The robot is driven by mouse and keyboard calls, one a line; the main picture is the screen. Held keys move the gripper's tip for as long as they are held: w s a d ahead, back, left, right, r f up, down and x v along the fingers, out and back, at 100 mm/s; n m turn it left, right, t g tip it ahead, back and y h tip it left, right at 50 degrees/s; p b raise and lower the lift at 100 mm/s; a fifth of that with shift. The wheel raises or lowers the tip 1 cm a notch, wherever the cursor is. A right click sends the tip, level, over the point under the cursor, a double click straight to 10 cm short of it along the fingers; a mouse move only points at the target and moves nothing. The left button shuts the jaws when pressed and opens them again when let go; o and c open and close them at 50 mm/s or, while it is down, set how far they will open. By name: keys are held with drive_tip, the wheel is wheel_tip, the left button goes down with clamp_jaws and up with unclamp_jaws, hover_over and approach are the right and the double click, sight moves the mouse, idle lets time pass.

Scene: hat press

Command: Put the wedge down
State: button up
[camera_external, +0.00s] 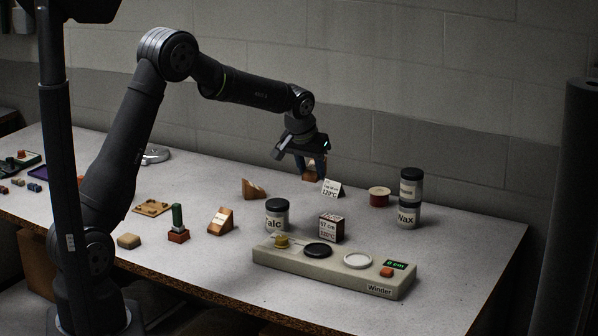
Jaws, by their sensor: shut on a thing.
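My gripper (312,163) points down over the back middle of the table and is shut on a small brown wooden wedge (309,176). The fingers hide most of the wedge, and I cannot tell whether it touches the table. A second wooden wedge (254,189) lies to the left of my gripper. A third wedge (220,221) with a white label stands nearer the front.
A white 120°C card (333,189) stands just right of and in front of my gripper. The right table end is clear.

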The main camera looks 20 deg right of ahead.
drive_tip(key=shift+s+a, duration=0.6)
drive_tip(key=shift+s, duration=0.25)
hover_over(292, 206)
drive_tip(key=s+a, duration=0.1)
drive_tip(key=f, duration=0.7)
drive_tip(key=shift+s+a, duration=0.1)
drive_tip(key=shift+s, duration=0.1)
drive_tip(key=shift+w+f, duration=0.1)
drive_tip(key=shift+f, duration=1.95)
drive_tip(key=shift+f, duration=0.15)
drive_tip(key=o, duration=1)
drive_tip(key=v, duration=1.2)
drive_tip(key=shift+w, duration=0.1)
